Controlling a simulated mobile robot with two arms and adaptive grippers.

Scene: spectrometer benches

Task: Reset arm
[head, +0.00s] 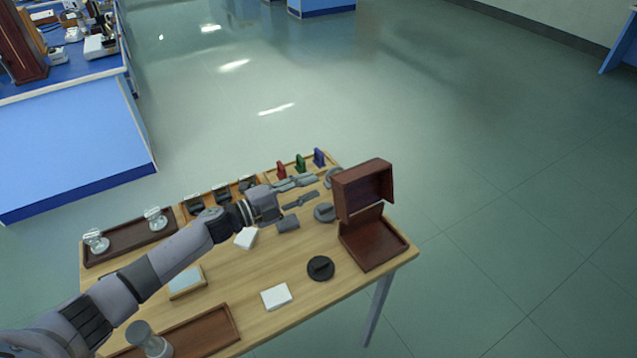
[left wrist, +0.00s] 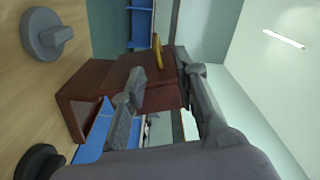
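My left arm reaches in from the lower left of the head view over a small wooden table (head: 235,285). Its gripper (head: 315,190) is open, with the two fingers apart and nothing seen between them. It is above the far part of the table, left of an open dark-red wooden box (head: 372,247). In the left wrist view the open fingers (left wrist: 160,85) show in front of the box (left wrist: 82,90), which appears turned on its side. My right gripper is in neither view.
Grey knobbed discs (head: 324,212), a black disc (head: 320,267) and white blocks (head: 276,296) lie on the table. Red, green and blue pieces (head: 300,163) stand at its back edge. A dark tray (head: 130,240) holds glassware. A blue bench (head: 70,140) stands left; floor beyond is clear.

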